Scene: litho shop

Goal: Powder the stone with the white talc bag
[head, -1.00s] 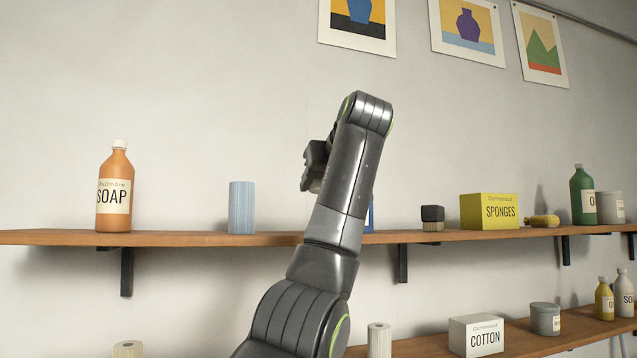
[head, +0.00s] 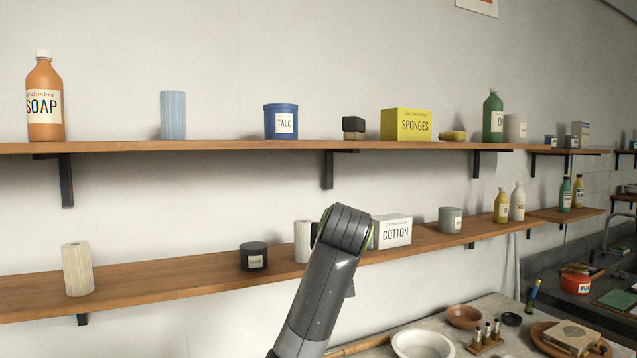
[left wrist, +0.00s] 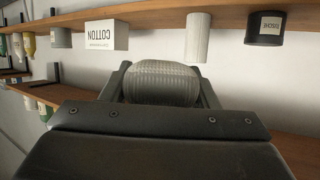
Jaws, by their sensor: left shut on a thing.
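My left gripper (left wrist: 162,82) is shut on a pale, rounded bundle with a fine ribbed texture, which looks like the white talc bag (left wrist: 162,78). In the head view my left arm rises from the bottom centre before the lower shelf and hides the gripper and bag. A blue tub labelled TALC (head: 281,122) stands on the upper shelf. I cannot identify the stone for sure; a tan block (head: 572,336) lies in a brown dish at the lower right. My right gripper is out of view.
The upper shelf (head: 230,145) holds soap, sponges and bottles. The lower shelf (head: 170,284) holds rolls, a dark tub (head: 254,256), a cotton box (head: 394,231) and bottles. A worktop below right carries a white bowl (head: 422,345), a wooden bowl (head: 464,316) and small tools.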

